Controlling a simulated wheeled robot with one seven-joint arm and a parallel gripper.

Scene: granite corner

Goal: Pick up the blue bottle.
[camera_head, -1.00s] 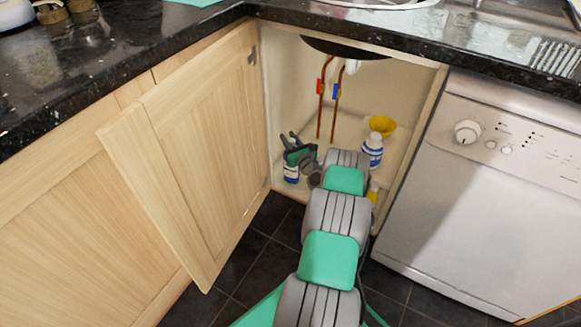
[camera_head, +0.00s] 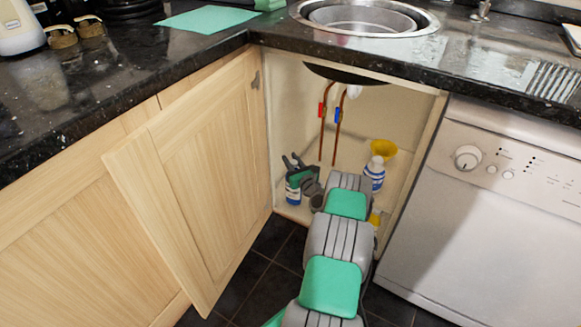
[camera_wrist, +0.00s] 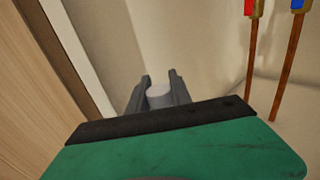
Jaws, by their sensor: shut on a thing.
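The blue bottle (camera_head: 293,194) has a pale label and is inside the open cabinet under the sink, at the left near the door. My gripper (camera_head: 291,161) reaches in from the right and is shut on it near its top. In the wrist view, a round pale grey cap (camera_wrist: 159,96) sits between the two dark fingers of my gripper (camera_wrist: 158,88). The rest of the bottle is hidden there by the green gripper body. The bottle looks upright; I cannot tell if its base touches the cabinet floor.
A white and blue bottle (camera_head: 375,175) and a yellow bowl-like thing (camera_head: 384,149) stand to the right. Copper pipes (camera_head: 337,138) run down behind. The open door (camera_head: 190,190) is at the left, a white dishwasher (camera_head: 480,210) at the right, the granite counter (camera_head: 150,65) above.

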